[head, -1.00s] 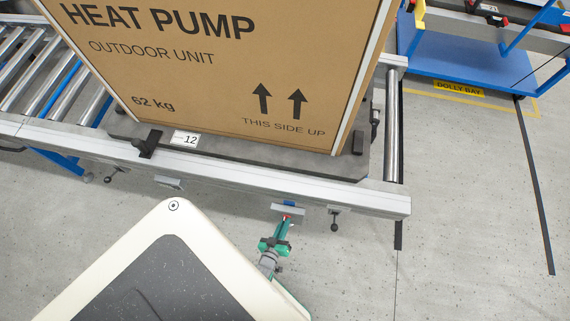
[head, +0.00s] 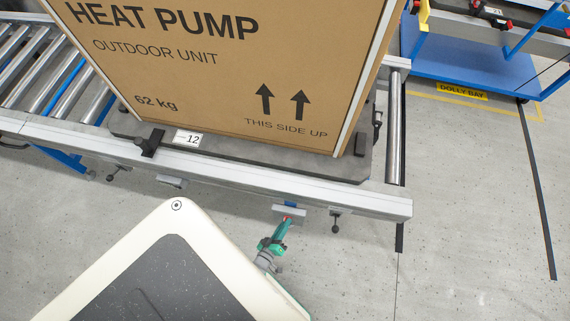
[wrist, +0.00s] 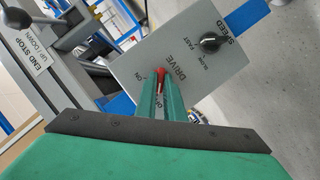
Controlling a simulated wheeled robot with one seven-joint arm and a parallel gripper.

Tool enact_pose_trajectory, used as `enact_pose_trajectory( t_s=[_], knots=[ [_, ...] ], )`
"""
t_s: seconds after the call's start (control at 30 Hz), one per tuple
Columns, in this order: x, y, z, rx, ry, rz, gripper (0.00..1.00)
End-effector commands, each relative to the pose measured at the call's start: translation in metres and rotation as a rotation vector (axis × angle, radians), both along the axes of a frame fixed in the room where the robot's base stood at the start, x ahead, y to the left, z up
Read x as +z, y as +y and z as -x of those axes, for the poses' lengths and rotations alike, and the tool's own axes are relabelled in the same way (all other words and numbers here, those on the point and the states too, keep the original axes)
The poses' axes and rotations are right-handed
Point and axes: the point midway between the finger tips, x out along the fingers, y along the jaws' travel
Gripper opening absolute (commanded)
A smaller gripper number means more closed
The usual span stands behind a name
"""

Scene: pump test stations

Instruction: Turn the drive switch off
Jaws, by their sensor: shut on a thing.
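The drive switch (wrist: 161,74) is a small red lever on a grey control panel (wrist: 195,50) marked DRIVE in the wrist view. An ON mark shows beside it; the other mark is partly hidden by my fingers. My green gripper (wrist: 160,85) is shut on the red lever, with its tips close to the panel face. In the head view my gripper (head: 283,228) reaches up to the panel (head: 290,212) under the conveyor's front rail. Which position the lever is in cannot be told clearly.
A black SPEED knob (wrist: 210,41) sits on the same panel. An END STOP label (wrist: 41,55) and a ball-ended lever (wrist: 17,17) are at the left. A heat pump carton (head: 220,70) stands on the conveyor. A blue dolly (head: 465,65) is at the right; the floor between is clear.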

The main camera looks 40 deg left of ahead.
Motion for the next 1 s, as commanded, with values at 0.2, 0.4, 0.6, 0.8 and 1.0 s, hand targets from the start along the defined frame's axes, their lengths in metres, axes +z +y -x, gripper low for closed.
enact_pose_trajectory(
  t_s=[0.2,0.4,0.6,0.8,1.0],
  knots=[
    [0.002,0.001,-0.001,0.002,-0.007,0.0,0.2],
    [0.001,0.001,0.0,0.002,-0.004,-0.001,0.27],
    [0.001,0.001,0.002,0.002,-0.002,-0.001,0.27],
    [0.005,-0.001,0.018,0.005,-0.001,-0.003,0.27],
    [0.014,-0.009,0.05,0.009,-0.001,-0.001,0.27]
  ],
)
